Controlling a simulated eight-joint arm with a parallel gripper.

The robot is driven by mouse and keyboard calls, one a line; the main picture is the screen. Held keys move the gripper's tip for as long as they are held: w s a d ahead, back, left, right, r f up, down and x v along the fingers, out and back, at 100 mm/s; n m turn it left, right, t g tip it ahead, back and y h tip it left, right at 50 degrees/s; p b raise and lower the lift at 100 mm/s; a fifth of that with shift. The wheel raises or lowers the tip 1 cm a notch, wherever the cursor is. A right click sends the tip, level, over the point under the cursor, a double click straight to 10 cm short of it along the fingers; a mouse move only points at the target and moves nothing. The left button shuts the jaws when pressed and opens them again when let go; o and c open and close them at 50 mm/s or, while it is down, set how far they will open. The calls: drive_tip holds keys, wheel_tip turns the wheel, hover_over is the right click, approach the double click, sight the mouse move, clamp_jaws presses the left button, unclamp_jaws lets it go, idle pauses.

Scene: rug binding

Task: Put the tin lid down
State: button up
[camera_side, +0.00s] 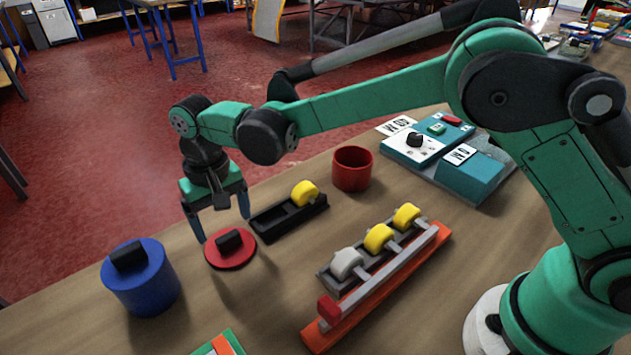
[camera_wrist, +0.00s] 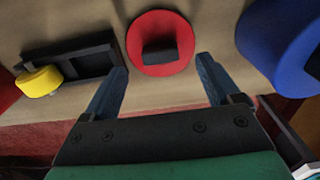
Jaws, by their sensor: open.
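A round red tin lid (camera_side: 230,252) with a black block knob (camera_side: 229,240) lies flat on the wooden table. It also shows in the wrist view (camera_wrist: 142,63), centred just past my fingertips. My gripper (camera_side: 223,228) is open with nothing held, its blue fingers pointing down over the lid, one to each side of the knob. In the wrist view my gripper (camera_wrist: 162,64) has clear space between its fingers. An open red tin (camera_side: 352,170) stands uncovered behind the lid to the right. I cannot tell whether a fingertip touches the lid.
A blue tin (camera_side: 140,280) with a black knob on top stands left of the lid. A black tray (camera_side: 275,222) with one yellow roll (camera_side: 305,193) lies close on the right. A rack with rolls and an orange base (camera_side: 395,285) is farther right. A teal control box (camera_side: 470,175) stands behind.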

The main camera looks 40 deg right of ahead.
sight(227, 236)
wheel_tip(227, 236, up, 8)
drive_tip(key=s+d+r+t, duration=0.2)
drive_tip(key=d, duration=0.4)
drive_tip(key=s+d+r+t, duration=0.1)
drive_tip(key=s+d+r, duration=0.15)
drive_tip(key=d, duration=0.25)
drive_tip(key=s+d+f+t, duration=0.3)
drive_tip(key=s+d+t, duration=0.1)
drive_tip(key=s+d, duration=0.4)
drive_tip(key=shift+s+d+f, duration=0.15)
drive_tip(key=shift+d+f, duration=0.15)
drive_tip(key=shift+d, duration=0.2)
